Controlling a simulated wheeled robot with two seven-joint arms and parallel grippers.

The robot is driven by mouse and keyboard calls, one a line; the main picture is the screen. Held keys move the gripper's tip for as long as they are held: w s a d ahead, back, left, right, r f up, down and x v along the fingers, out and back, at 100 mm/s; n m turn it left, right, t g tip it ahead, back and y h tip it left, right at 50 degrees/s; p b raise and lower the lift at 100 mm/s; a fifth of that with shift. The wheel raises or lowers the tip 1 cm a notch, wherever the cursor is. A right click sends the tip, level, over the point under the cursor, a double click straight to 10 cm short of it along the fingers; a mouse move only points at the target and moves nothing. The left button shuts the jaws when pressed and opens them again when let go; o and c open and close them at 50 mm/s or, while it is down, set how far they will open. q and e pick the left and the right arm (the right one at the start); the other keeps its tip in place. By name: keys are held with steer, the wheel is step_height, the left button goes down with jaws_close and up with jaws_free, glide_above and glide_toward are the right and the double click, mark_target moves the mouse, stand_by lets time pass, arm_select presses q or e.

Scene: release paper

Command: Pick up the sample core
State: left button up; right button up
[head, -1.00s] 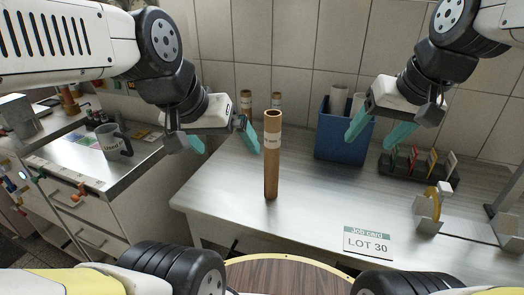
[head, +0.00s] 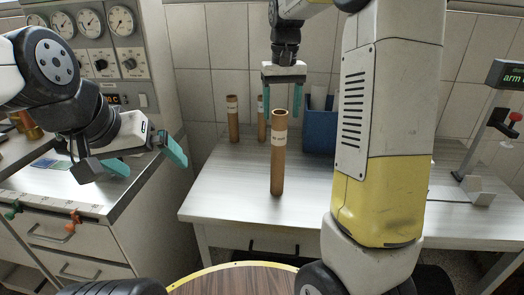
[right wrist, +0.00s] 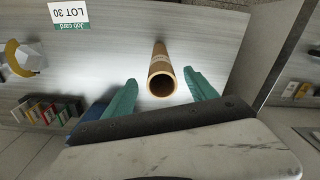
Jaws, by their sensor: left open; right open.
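The sample core looks to be the brown tube with a pale label band (head: 277,165), standing upright near the front of the grey table (head: 225,190). In the right wrist view, the tube (right wrist: 161,72) shows its open end between my right gripper's teal fingers (right wrist: 160,93). My right gripper (head: 283,112) points down at the tube's top, open, one finger on each side, with no clear contact. My left gripper (head: 145,160) is open and empty by the left cabinet, away from the tube.
Two similar brown tubes (head: 233,120) (head: 261,112) stand at the table's back. A blue bin (head: 319,135) is behind the tube, partly hidden by my right arm. The right wrist view shows a job card (right wrist: 70,15) and a rack of coloured pieces (right wrist: 45,110).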

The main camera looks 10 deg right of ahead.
mark_target(279, 133)
steer(key=shift+w+a+f, duration=0.35)
steer(key=shift+a+f, duration=0.1)
steer(key=f, duration=0.7)
steer(key=shift+d+f, duration=0.2)
steer(key=shift+d, duration=0.15)
jaws_close()
